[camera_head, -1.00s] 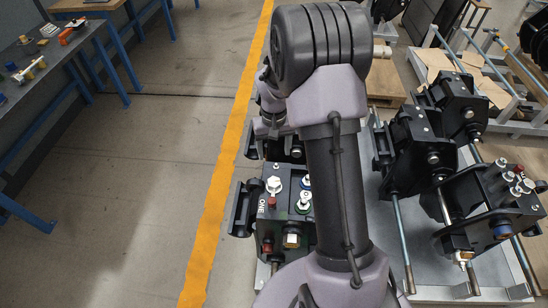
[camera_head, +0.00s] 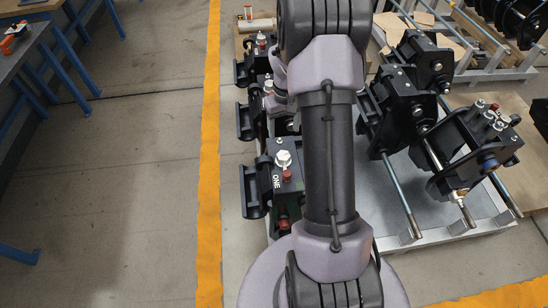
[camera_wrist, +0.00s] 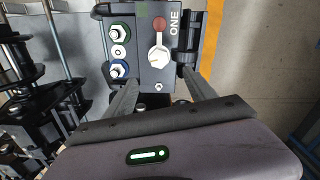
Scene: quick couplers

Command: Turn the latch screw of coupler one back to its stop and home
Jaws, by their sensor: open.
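Coupler one (camera_head: 272,185) is a dark block marked ONE, left of my arm in the head view. It also fills the top middle of the wrist view (camera_wrist: 142,75). Its latch screw has a white knob (camera_wrist: 158,58), which shows in the head view too (camera_head: 283,158). A red cap (camera_wrist: 159,24) sits beside the knob. My gripper (camera_wrist: 160,92) is open and empty. Its two fingers are spread in the wrist view, short of the knob in the picture, with the knob in line between them. Whether they touch the block cannot be told. My arm hides the gripper in the head view.
A green-ringed fitting (camera_wrist: 120,32) and a blue-ringed fitting (camera_wrist: 118,69) stand on the block beside the knob. More black couplers (camera_head: 255,120) stand behind it. Black brackets on rods (camera_head: 400,110) stand at right.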

